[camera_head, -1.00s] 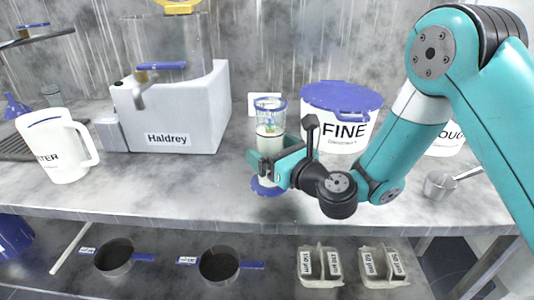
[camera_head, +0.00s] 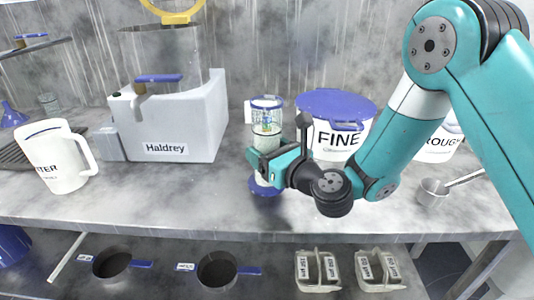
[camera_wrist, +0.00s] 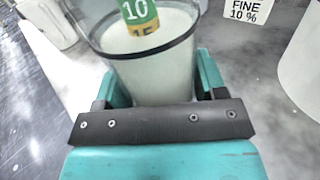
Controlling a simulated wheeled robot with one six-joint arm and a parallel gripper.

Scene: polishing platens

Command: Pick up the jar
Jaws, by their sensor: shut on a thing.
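The jar (camera_head: 266,119) is clear with a blue rim, pale contents and a green and yellow label. My gripper (camera_head: 265,160) is shut on it at its lower body. In the wrist view the jar (camera_wrist: 150,72) stands between the two teal fingers of my gripper (camera_wrist: 155,85), and the label reads "10". A blue disc (camera_head: 264,188) shows below the gripper, under the jar. I cannot tell whether it is the jar's base or a separate piece, nor whether there is a gap above the counter.
A grey Haldrey machine (camera_head: 190,120) stands at left behind the jar, beside a white jug (camera_head: 60,165). A white FINE tub (camera_head: 340,140) with a blue lid is close to the right. A small metal scoop (camera_head: 433,190) lies further right. The counter front (camera_head: 150,205) is clear.

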